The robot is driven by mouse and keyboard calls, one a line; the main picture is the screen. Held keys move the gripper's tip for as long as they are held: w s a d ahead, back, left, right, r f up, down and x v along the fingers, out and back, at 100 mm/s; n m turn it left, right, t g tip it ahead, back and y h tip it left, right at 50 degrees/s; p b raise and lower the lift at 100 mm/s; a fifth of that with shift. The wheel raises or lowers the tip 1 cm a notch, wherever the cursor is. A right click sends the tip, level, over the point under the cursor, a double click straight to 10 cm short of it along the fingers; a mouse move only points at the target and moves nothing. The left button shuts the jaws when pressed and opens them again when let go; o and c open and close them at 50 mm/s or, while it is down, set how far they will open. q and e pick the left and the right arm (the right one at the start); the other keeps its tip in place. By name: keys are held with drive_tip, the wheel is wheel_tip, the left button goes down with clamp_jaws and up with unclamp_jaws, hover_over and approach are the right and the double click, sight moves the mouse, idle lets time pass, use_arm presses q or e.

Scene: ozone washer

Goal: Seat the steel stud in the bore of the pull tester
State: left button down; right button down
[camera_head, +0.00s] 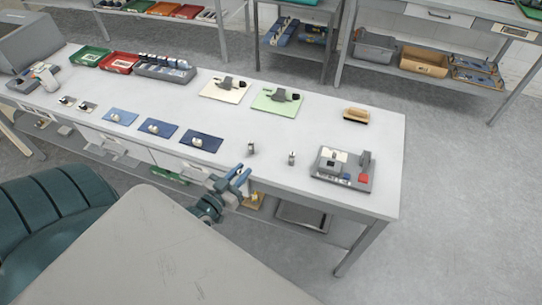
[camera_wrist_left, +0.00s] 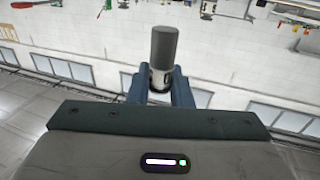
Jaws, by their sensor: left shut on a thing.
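My left gripper (camera_head: 241,174) is at the front edge of the white bench, its blue fingers pointing toward the bench. The left wrist view shows the fingers (camera_wrist_left: 161,88) shut on a steel stud (camera_wrist_left: 164,50), a grey cylinder with a paler lower part. The stud sticks out beyond the fingertips, its lower end hidden between them.
A brush (camera_head: 356,115) and a green board (camera_head: 277,106) lie farther back. Blue mats (camera_head: 201,137) lie to the left. The bench right of the tester is bare.

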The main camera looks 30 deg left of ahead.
use_arm(q)
drive_tip(key=w+b, duration=0.1)
drive_tip(key=w, duration=0.3)
drive_tip(key=w+f+b, duration=0.1)
drive_tip(key=w, duration=0.4)
drive_tip(key=w+b, duration=0.1)
drive_tip(key=w, duration=0.3)
drive_tip(key=shift+w+d+f, duration=0.1)
drive_tip(key=shift+w+f, duration=0.05)
drive_tip(key=shift+f, duration=0.15)
drive_tip(key=shift+w+b, duration=0.45)
drive_tip(key=shift+w, duration=0.3)
drive_tip(key=f+b, duration=0.1)
drive_tip(key=w+f+b, duration=0.1)
drive_tip(key=b, duration=0.1)
drive_tip(key=shift+w+f, duration=0.15)
drive_tip(key=shift+f, duration=0.1)
drive_tip(key=shift+f+b, duration=0.2)
drive_tip(key=shift+b, duration=0.25)
drive_tip(key=shift+f, duration=0.25)
drive_tip(key=c, duration=1.3)
unclamp_jaws()
